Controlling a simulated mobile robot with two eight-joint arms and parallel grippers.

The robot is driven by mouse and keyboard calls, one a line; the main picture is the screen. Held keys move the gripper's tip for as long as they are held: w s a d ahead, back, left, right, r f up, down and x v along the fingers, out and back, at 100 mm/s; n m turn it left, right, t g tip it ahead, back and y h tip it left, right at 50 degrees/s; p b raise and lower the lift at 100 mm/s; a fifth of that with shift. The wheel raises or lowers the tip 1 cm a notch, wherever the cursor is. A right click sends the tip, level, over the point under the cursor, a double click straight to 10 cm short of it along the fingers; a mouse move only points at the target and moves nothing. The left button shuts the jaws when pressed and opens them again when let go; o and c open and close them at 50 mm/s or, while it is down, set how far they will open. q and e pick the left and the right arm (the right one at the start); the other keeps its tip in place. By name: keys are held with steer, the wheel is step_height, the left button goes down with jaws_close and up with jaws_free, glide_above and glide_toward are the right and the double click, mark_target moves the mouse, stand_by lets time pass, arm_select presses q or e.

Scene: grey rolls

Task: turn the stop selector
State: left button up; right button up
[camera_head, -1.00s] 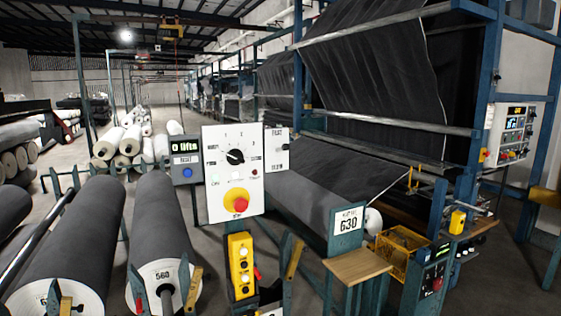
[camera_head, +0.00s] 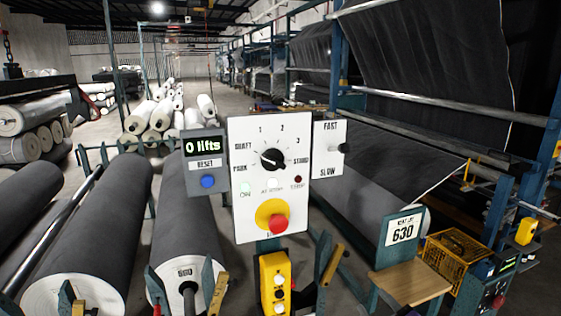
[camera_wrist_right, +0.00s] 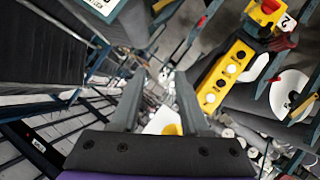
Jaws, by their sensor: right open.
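The stop selector (camera_head: 272,159) is a round black knob on a white upright panel (camera_head: 248,222) in the middle of the head view. Labels PARK, SHAFT, 1, 2, 3 and STAND ring it. Its white mark is on the left side of the knob; the exact label it points at is too small to tell. My right gripper (camera_wrist_right: 160,98) is open and empty in the right wrist view, its two fingers apart. Neither gripper can be made out in the head view, and none is near the knob there. The selector cannot be made out in the wrist view.
A red stop button (camera_head: 278,224) on a yellow disc sits below the selector. A "0 lifts" display box (camera_head: 204,175) is left and a FAST/SLOW plate (camera_head: 328,165) right. A yellow pendant (camera_head: 274,280) hangs below.

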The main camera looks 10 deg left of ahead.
steer(key=w+a+r+n+t+y, duration=0.1)
steer(key=a+r+n+y, duration=0.2)
steer(key=a+r, duration=0.45)
steer(key=n+t+y, duration=0.2)
steer(key=n+y, duration=0.2)
steer(key=n, duration=0.2)
glide_toward(278, 165)
steer(key=p+x, duration=0.2)
steer(key=x, duration=0.5)
steer(key=shift+w+a+r, duration=0.15)
steer(key=shift+w+a, duration=0.25)
steer(key=shift+w, duration=0.15)
arm_select(q)
steer(key=r, duration=0.3)
steer(key=shift+w+d+r, duration=0.1)
steer(key=shift+w+r, duration=0.15)
steer(key=shift+w, duration=0.05)
arm_select(e)
jaws_close()
